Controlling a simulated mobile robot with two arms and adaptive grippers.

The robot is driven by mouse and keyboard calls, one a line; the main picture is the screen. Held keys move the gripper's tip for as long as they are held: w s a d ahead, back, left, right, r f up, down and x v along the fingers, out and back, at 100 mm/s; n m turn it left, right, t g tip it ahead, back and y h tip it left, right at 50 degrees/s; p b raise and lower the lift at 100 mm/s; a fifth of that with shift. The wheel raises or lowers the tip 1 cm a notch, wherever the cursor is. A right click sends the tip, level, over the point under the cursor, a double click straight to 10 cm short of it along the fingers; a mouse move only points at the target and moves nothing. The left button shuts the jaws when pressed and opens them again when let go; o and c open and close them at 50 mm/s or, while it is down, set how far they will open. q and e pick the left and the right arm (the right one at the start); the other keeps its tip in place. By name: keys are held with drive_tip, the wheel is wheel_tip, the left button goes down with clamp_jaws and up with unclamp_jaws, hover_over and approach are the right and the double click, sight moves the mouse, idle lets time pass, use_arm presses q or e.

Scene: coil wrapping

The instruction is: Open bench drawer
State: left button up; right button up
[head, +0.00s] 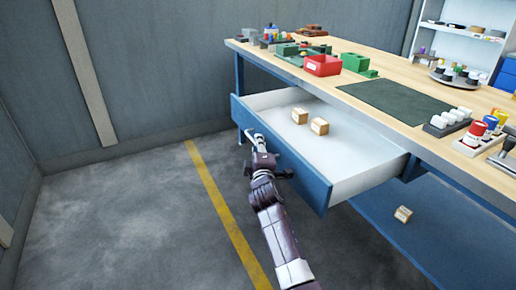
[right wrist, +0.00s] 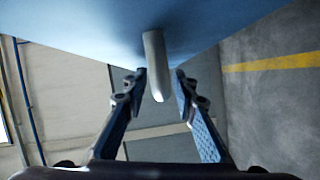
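The bench drawer (head: 345,152) is pulled well out from under the workbench top, with its white inside showing. Its blue front (head: 312,188) faces my right arm. In the right wrist view, the grey drawer handle (right wrist: 155,66) sits between the two fingers of my right gripper (right wrist: 160,84). Gaps show on both sides of the handle, so the fingers look open around it. My left gripper is not in view.
Two small cardboard boxes (head: 309,121) lie in the drawer. The wooden benchtop (head: 405,78) holds a red bin (head: 322,65), a dark green mat (head: 395,101) and bottles. Another box (head: 403,214) rests on the lower shelf (head: 445,245). The floor left of the bench is clear.

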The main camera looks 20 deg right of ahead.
drive_tip(key=v, duration=1.2)
idle(0.3)
